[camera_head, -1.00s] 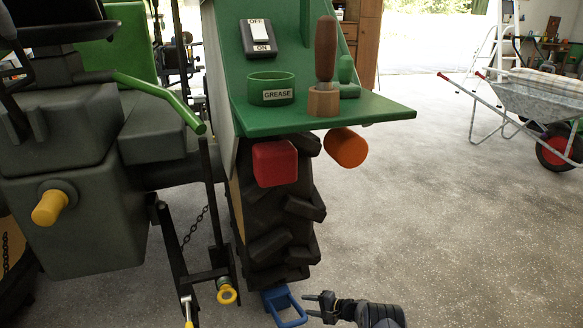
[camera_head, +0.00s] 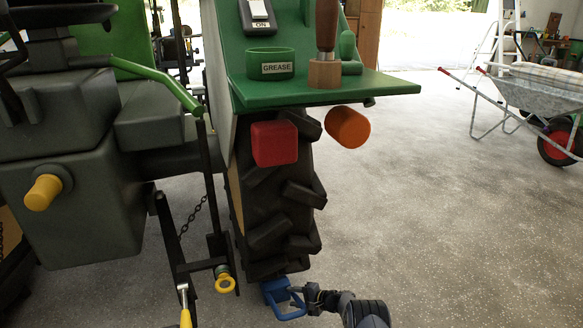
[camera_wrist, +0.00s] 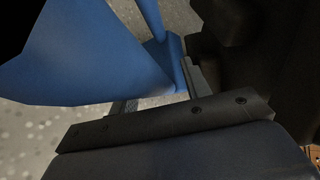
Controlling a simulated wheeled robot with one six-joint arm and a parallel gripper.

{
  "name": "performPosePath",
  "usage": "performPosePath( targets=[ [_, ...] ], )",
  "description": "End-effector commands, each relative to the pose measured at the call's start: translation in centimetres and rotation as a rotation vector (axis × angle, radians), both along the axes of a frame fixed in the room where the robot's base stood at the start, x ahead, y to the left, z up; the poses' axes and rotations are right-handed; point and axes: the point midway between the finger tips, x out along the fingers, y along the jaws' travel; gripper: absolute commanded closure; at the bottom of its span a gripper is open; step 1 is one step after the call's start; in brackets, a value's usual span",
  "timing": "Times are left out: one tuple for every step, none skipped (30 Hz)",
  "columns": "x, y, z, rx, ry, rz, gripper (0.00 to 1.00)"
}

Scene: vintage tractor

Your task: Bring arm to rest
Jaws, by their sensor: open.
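My gripper (camera_head: 296,292) is low at the foot of the tractor's rear tyre (camera_head: 277,210), open, with its fingers at the blue handled piece (camera_head: 272,290). That piece looks like a wheel chock and sits on the floor against the tyre. In the wrist view, the blue piece (camera_wrist: 85,50) fills the upper left, close in front of my gripper (camera_wrist: 160,95). Its lower part lies between or just beyond the two grey fingers; I cannot tell whether they touch it. My arm (camera_head: 365,312) reaches in from the bottom right.
The green fender (camera_head: 330,92) with a grease cup (camera_head: 270,64) and a wooden-handled tool (camera_head: 326,45) overhangs the tyre. Red (camera_head: 274,143) and orange (camera_head: 348,127) lamps hang below it. A hitch linkage (camera_head: 190,255) stands left. Floor is clear right, up to a wheelbarrow (camera_head: 540,100).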

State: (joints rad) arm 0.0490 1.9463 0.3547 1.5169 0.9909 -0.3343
Motion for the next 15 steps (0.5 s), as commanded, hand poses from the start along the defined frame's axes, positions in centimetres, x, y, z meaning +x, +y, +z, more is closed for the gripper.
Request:
performPosePath(
  targets=[
    [-0.3, -0.1, 0.1, 0.001, 0.002, -0.001, 0.55],
    [-0.5, -0.2, 0.1, 0.0, 0.001, 0.0, 0.55],
    [-0.7, -0.3, 0.1, 0.0, 0.002, -0.001, 0.55],
    [-1.0, -0.3, 0.1, 0.0, 0.002, -0.001, 0.55],
    [-1.1, -0.4, 0.1, 0.0, 0.002, -0.001, 0.55],
    [-1.4, -0.5, 0.1, 0.0, 0.001, -0.002, 0.55],
    [-1.6, -0.6, 0.2, 0.0, 0.001, -0.002, 0.55],
    [-1.8, -0.7, 0.1, 0.0, 0.003, -0.002, 0.55],
    [-2.1, -0.8, 0.1, -0.001, 0.001, -0.001, 0.55],
    [-2.2, -0.8, 0.1, 0.0, 0.002, -0.001, 0.55],
    [-2.3, -0.9, 0.2, 0.0, 0.001, -0.002, 0.55],
    [-2.5, -0.9, 0.2, 0.0, 0.001, -0.001, 0.55],
    [-2.7, -1.0, 0.2, 0.0, 0.001, -0.001, 0.55],
    [-2.8, -1.0, 0.2, 0.0, 0.001, -0.001, 0.55],
    [-2.9, -1.0, 0.2, 0.0, 0.001, -0.001, 0.55]
  ],
)
